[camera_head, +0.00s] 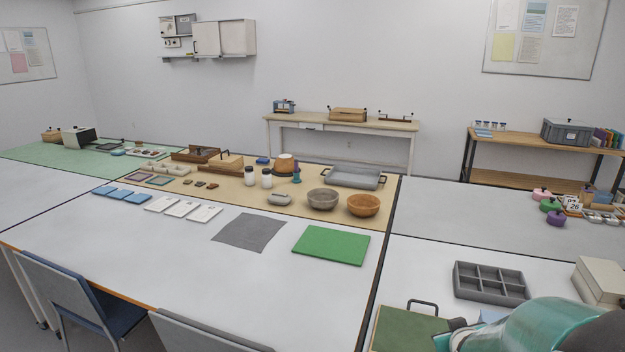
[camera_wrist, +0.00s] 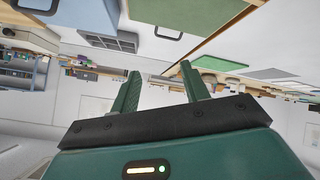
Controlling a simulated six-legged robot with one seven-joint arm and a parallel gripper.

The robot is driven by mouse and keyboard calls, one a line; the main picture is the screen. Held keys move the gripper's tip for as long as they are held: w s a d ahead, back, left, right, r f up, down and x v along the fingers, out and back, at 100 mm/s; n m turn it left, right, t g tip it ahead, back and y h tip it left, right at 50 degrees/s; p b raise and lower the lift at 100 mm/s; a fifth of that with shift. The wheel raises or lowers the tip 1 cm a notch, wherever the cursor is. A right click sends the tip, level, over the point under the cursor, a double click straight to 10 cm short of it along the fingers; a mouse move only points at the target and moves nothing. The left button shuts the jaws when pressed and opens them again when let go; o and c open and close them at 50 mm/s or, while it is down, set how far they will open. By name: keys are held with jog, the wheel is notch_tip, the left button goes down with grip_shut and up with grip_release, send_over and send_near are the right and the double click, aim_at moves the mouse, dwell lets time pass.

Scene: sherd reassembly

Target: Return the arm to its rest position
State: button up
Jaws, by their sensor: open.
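My gripper (camera_wrist: 160,68) shows in the wrist view with its two green fingers apart and nothing between them. In the head view a teal and dark part of my arm fills the lower right corner, over the near right table. The fingers cannot be clearly made out there. The gripper touches nothing that I can see.
Near my arm are a green board with a handle (camera_head: 408,330), a grey compartment tray (camera_head: 490,294) and a pale box (camera_head: 598,282). A green mat (camera_head: 331,245) and grey cloth (camera_head: 249,232) lie left. Bowls (camera_head: 363,206) stand farther back.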

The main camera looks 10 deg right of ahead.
jog(key=s+a+r+g+y, duration=0.1)
jog(key=a+r, duration=0.3)
jog(key=a, duration=0.2)
jog(key=s+a+r, duration=0.2)
jog(key=a+r, duration=0.3)
jog(key=a, duration=0.2)
jog(key=s+a+r+g+y, duration=0.2)
jog(key=s+a+r+y, duration=0.1)
jog(key=s+a, duration=0.6)
jog(key=a+r, duration=0.1)
jog(key=a, duration=0.2)
jog(key=shift+s+a+r+n+y, duration=0.3)
jog(key=shift+s+r+n, duration=0.05)
jog(key=shift+s+n, duration=0.05)
jog(key=shift+c, duration=0.5)
jog(key=shift+c, duration=0.6)
jog(key=shift+d, duration=0.1)
jog(key=shift+d, duration=0.1)
